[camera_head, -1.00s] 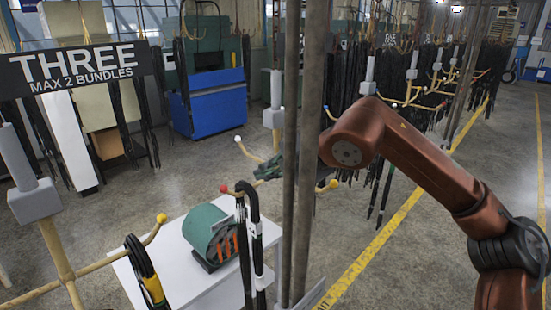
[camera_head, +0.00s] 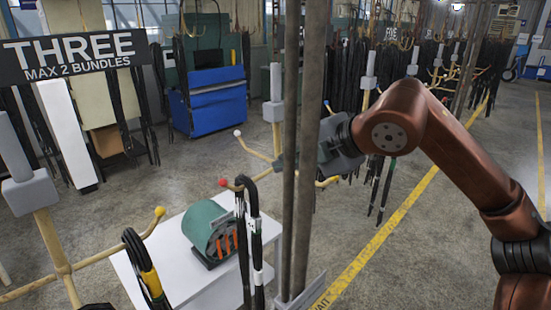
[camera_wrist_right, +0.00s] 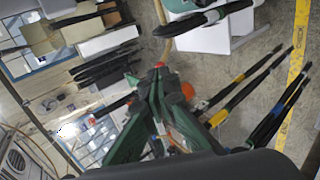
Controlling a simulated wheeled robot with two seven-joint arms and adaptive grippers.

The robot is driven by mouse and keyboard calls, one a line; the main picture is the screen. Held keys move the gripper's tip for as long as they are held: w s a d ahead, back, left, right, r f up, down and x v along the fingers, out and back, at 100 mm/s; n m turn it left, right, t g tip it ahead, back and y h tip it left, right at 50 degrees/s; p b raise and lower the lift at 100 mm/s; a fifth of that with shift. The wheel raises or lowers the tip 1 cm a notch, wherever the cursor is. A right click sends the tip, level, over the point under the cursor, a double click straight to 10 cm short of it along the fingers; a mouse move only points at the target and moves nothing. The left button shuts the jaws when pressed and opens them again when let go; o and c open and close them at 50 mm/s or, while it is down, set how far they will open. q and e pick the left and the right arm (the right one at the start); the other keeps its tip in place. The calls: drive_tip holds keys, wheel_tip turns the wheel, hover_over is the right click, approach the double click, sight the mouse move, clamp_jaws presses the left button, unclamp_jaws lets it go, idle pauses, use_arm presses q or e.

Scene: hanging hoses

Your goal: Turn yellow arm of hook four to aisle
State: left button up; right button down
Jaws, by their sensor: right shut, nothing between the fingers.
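Hook four appears to be the stand (camera_head: 276,85) behind the steel posts; no number shows on it. Its arms end in a white ball (camera_head: 238,133) on the left and a yellow arm (camera_head: 328,182) on the right, below my right wrist. A red ball (camera_head: 224,183) shows in front, by a black hose bundle. My right gripper (camera_wrist_right: 150,82) is shut and empty; in the head view the posts partly hide it. In the wrist view a red ball (camera_wrist_right: 159,65) and an orange ball (camera_wrist_right: 187,91) show by its green fingers; contact is unclear. My left gripper is not identifiable.
Two vertical steel posts (camera_head: 308,140) stand close to my right gripper. The THREE sign (camera_head: 80,58) and its stand are at left. A white table (camera_head: 180,262) carries a green machine (camera_head: 207,232). Black hoses (camera_head: 253,235) hang in front. The aisle floor beyond the yellow line (camera_head: 392,225) is clear.

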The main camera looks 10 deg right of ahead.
drive_tip(key=s+d+b, duration=0.2)
drive_tip(key=s+d, duration=0.2)
drive_tip(key=s, duration=0.1)
drive_tip(key=shift+s+d+b, duration=0.25)
drive_tip(key=shift+s+b, duration=0.05)
drive_tip(key=shift+s, duration=0.1)
